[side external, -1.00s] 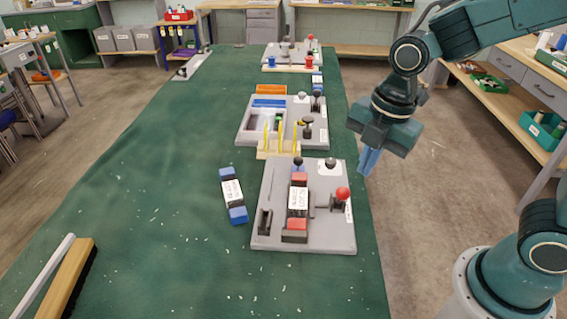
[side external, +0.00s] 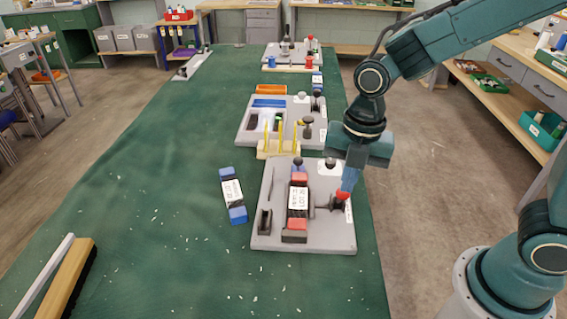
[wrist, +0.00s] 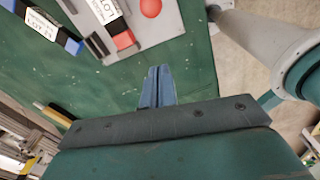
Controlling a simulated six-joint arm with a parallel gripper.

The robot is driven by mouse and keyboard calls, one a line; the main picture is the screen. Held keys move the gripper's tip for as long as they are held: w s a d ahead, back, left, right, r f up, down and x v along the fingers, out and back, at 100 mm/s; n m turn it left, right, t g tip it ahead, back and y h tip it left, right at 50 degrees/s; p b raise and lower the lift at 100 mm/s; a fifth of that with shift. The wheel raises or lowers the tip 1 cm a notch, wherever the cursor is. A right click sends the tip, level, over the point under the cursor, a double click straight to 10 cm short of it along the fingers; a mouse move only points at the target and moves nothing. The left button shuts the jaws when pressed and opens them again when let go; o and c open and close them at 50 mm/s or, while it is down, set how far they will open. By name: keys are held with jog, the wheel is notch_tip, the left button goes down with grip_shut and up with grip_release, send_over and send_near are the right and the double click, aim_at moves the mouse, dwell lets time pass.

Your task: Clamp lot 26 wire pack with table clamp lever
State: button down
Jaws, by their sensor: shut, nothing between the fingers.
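A wire pack with red ends and a white label (side external: 298,199) lies on the grey clamp plate (side external: 333,238); its lettering is too small to read surely. The clamp lever's red knob (side external: 343,195) is right of the pack on a dark mount. My gripper (side external: 348,184) is shut and empty, its blue fingers pointing down close to the knob in the side view; I cannot tell if they touch. In the wrist view my fingertips (wrist: 160,70) are together, and the red knob (wrist: 150,8) shows beyond them, with the pack's red end (wrist: 124,40) left of it.
A blue-ended pack (side external: 232,195) lies on the green cloth left of the plate. A wooden rack with yellow pegs (side external: 278,148) and a second grey station (side external: 318,132) stand behind. A brush (side external: 68,280) lies front left. The left cloth is mostly clear.

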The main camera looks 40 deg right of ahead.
aim_at(340, 198)
notch_tip(340, 198, down, 9)
jog(key=w+d, duration=0.2)
jog(key=shift+w+d+r, duration=0.15)
jog(key=shift+w+d, duration=0.1)
jog(key=shift+d, duration=0.1)
dwell(0.6)
jog(key=shift+w+d+r, duration=0.1)
dwell(0.4)
jog(key=shift+w+d+r+g, duration=0.1)
jog(key=shift+g, duration=0.2)
